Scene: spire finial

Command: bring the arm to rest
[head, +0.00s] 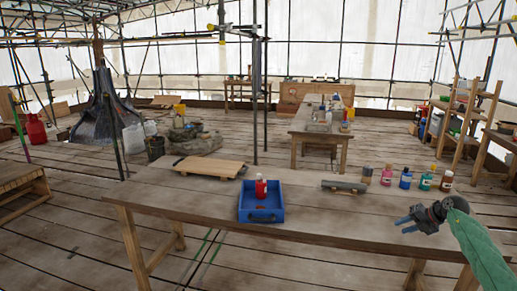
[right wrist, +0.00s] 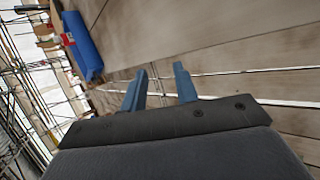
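My right gripper (head: 405,224) is over the right front part of the wooden table (head: 215,192), with its blue fingers pointing left. In the right wrist view its two fingers (right wrist: 161,85) stand apart with nothing between them, so it is open and empty. My left gripper is not in view. A blue tray (head: 262,215) stands at the table's front middle, left of my right gripper. A red bottle with a white label (head: 261,188) stands upright in the tray. The tray also shows in the right wrist view (right wrist: 84,48).
Several small bottles (head: 405,179) stand in a row at the table's right back, beside a dark grey piece (head: 344,187). A wooden board (head: 209,168) lies at the left back. The tabletop between the tray and my right gripper is clear. A second table (head: 320,128) stands behind.

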